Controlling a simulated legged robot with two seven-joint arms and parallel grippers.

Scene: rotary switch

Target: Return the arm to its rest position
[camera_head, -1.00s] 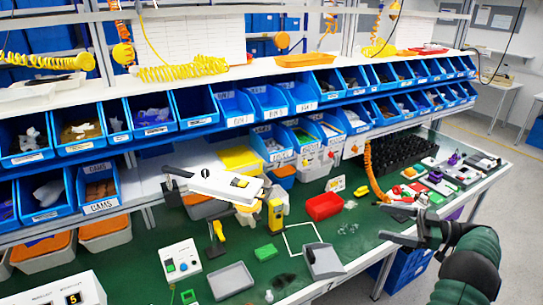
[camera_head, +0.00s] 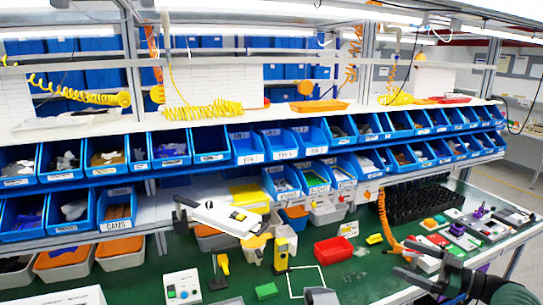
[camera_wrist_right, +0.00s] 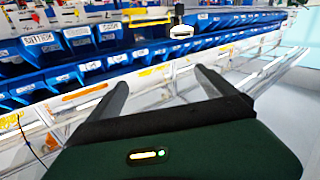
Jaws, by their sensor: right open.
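My right gripper (camera_head: 396,261) is at the lower right of the head view, with its two dark fingers spread and nothing between them. It appears over the right front part of the green bench, apart from the things on it. The right wrist view also shows its open fingers (camera_wrist_right: 160,92), with blue bins and a pale shelf beyond. My left gripper is in neither view.
Blue bins (camera_head: 210,145) line the shelves behind the bench. A red bin (camera_head: 333,251) and a yellow-and-grey tool (camera_head: 281,250) stand mid-bench. A black rack (camera_head: 418,203) and several small devices (camera_head: 462,232) are at the right. Some green bench surface (camera_head: 350,278) is clear.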

